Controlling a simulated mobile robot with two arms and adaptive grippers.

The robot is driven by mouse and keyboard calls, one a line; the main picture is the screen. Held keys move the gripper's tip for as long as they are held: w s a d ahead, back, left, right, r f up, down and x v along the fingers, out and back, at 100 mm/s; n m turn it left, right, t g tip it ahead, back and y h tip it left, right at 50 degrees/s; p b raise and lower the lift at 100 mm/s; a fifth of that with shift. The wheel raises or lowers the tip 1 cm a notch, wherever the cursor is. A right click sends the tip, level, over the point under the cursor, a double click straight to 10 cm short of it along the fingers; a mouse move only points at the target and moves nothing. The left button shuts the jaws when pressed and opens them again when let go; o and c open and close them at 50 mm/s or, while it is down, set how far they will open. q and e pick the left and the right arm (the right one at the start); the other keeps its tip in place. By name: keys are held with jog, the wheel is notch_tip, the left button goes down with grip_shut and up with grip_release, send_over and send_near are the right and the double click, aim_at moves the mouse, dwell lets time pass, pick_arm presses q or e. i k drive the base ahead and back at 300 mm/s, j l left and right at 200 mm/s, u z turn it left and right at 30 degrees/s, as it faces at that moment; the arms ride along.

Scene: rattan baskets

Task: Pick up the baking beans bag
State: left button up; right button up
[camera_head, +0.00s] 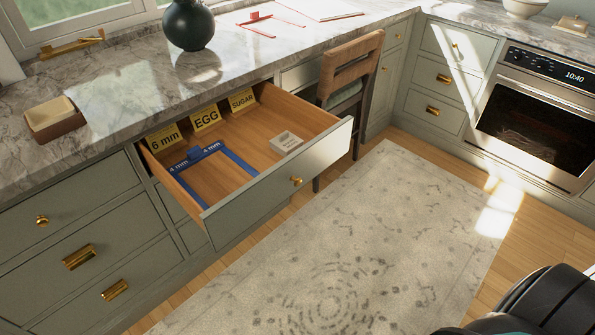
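I cannot make out anything that is clearly a baking beans bag. An open drawer (255,206) holds a small pale grey block-like item (287,142) with faint marking on top, at its right side; I cannot tell what it is. A blue rectangular frame (231,157) marked "4 mm" lies on the drawer's left part. Yellow labels reading "6 mm" (164,137), "EGG" (206,117) and "SUGAR" (242,100) stand along the drawer's back. Neither gripper's fingers show; only a dark part of my body is at the lower right.
A wooden chair (351,60) stands just right of the drawer. The marble counter (110,75) carries a brown box (54,119), a dark green vase (189,26) and red-edged items (262,19). An oven (532,117) is at right. The rug (370,240) is clear.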

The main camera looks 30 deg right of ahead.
aim_at(286, 143)
jog(key=i+l, duration=0.6)
jog(key=i, duration=0.15)
